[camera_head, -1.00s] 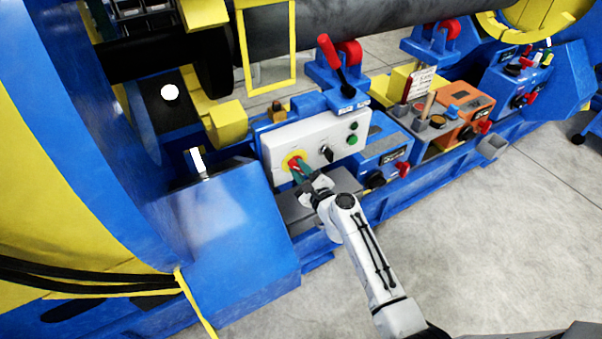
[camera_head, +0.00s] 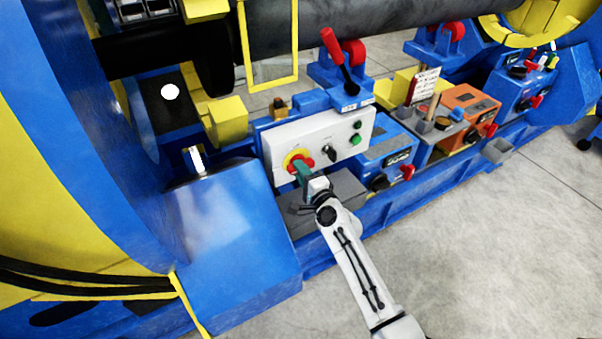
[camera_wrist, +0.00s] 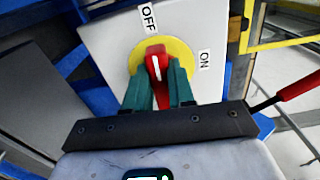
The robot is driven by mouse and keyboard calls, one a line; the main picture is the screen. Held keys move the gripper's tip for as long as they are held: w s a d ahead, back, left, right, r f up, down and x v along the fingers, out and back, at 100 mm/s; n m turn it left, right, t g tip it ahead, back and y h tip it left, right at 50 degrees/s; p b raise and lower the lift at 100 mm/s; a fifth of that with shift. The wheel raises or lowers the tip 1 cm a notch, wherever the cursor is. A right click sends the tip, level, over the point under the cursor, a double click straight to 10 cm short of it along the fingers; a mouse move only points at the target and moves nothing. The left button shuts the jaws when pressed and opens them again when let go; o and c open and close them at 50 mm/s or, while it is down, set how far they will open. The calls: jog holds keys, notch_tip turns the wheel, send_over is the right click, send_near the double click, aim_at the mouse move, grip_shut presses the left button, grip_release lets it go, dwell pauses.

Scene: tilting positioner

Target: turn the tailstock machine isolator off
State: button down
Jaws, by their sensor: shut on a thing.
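The isolator is a red handle (camera_wrist: 155,62) with a white line on a yellow disc (camera_wrist: 183,57). It sits at the lower left of a pale panel (camera_head: 321,136); its yellow disc also shows in the head view (camera_head: 288,156). The OFF label (camera_wrist: 148,17) is above the handle and the ON label (camera_wrist: 204,60) is to its right. The white line points up, roughly toward OFF. My gripper (camera_wrist: 158,82), with green fingers, is shut on the handle, one finger on each side. In the head view my gripper (camera_head: 301,170) reaches the handle from below.
A black switch (camera_head: 330,153) and green buttons (camera_head: 356,138) are on the same panel. A red-handled lever (camera_head: 333,46) stands above it. A blue box (camera_head: 385,158) is to the right. A large blue housing (camera_head: 235,230) stands close on the left. Open floor is at the lower right.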

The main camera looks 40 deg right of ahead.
jog(key=shift+w+a+r+n, duration=0.1)
jog(key=shift+w+n, duration=0.05)
jog(key=shift+n, duration=0.25)
jog(key=c, duration=1)
grip_release()
jog(key=shift+o, duration=0.2)
jog(key=v, duration=1.1)
